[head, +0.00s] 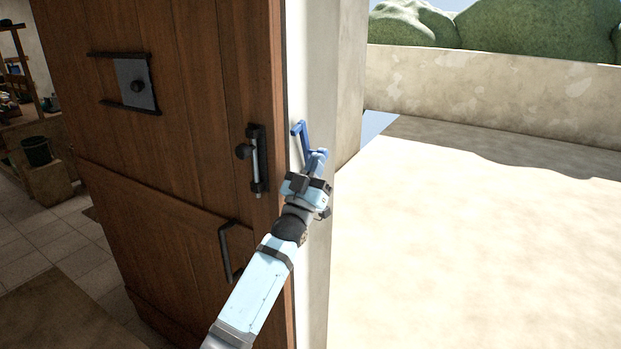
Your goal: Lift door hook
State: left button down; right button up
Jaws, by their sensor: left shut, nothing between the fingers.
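A brown wooden door (190,140) fills the left half of the head view. Near its right edge is a dark upright metal fitting with a round knob and a pale rod (257,160), which looks like the door hook. My left gripper (308,146), with blue fingers, is shut and empty. It is to the right of this fitting, in front of the pale door post, and appears apart from the fitting. Whether the fingers touch the post cannot be told. My right gripper is not in view.
The pale wall post (345,90) stands right of the door. Open sunlit ground (480,250) lies beyond. A room with shelves shows at far left.

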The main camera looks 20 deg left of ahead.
aim_at(325, 151)
pick_arm(q)
jog(key=shift+w+d+r+b, duration=0.1)
jog(key=shift+w+r+b, duration=0.3)
jog(key=shift+w, duration=0.45)
jog(key=shift+w+d+r+b, duration=0.15)
jog(key=shift+w+r, duration=0.4)
jog(key=shift+w, duration=0.3)
jog(key=shift+w+a, duration=0.1)
jog(key=shift+w, duration=0.15)
jog(key=shift+r, duration=0.1)
